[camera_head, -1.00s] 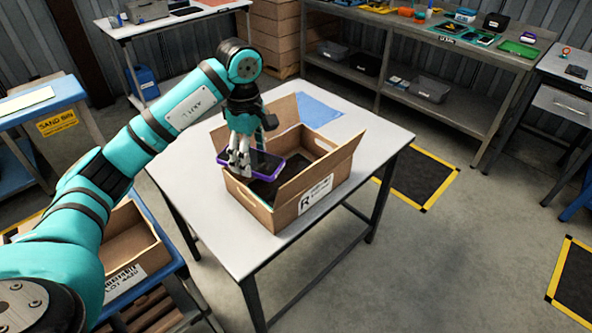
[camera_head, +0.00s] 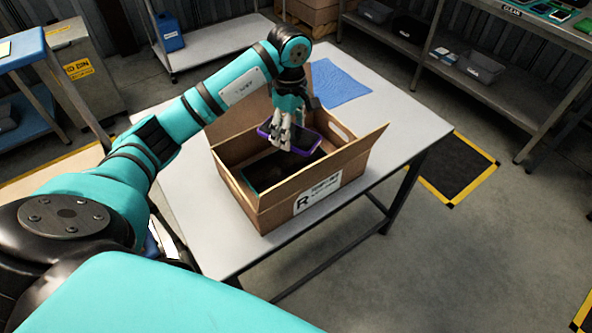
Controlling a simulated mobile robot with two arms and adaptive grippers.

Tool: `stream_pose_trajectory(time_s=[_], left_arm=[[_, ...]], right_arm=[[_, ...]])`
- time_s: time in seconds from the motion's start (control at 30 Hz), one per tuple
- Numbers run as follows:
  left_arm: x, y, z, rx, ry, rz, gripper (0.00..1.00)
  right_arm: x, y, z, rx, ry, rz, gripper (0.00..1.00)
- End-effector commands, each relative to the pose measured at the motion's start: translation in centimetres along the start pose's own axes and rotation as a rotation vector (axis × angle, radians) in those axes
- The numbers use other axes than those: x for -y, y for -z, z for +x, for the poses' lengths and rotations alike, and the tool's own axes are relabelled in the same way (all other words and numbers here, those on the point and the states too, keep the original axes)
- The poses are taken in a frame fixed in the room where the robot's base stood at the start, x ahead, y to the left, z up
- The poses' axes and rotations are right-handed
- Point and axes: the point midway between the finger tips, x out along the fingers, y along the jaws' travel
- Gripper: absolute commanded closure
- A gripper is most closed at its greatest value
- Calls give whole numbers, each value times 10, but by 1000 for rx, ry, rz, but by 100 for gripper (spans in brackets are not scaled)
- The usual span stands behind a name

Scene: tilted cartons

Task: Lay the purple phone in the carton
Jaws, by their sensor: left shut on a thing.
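The open brown carton (camera_head: 275,214) stands on the white table, its flaps spread and a white label on its front. My left gripper (camera_head: 282,141) reaches down over the carton, its pale fingers shut on the purple phone (camera_head: 306,143). The phone has a dark face and a purple edge and looks nearly flat. It is over the back part of the carton's opening; I cannot tell exactly how high. The carton's floor is dark, and a dark item with a teal edge seems to lie inside at the left.
The white table (camera_head: 410,112) has bare room right of the carton. A blue sheet (camera_head: 338,82) lies behind it. A grey shelf bench (camera_head: 480,90) stands at the back right, and a white cart (camera_head: 205,45) stands at the back.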

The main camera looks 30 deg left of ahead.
Motion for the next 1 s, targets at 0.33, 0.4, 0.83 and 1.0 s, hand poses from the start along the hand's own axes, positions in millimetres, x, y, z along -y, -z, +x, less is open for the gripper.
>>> stream_pose_trajectory(time_s=[0.33, 0.4, 0.83, 1.0], left_arm=[[2, 0, 59, 2, 3, -2, 74], [1, 0, 68, 0, 1, -1, 74], [1, 0, 113, 1, -1, 0, 74], [0, 0, 114, -1, -3, 1, 74]], right_arm=[[-2, -5, -8, 9, -2, -1, 60], [-3, -5, -10, 8, -4, -1, 60], [-8, 1, -19, -1, -10, 0, 60], [-8, 2, -18, -2, -10, 0, 60]])
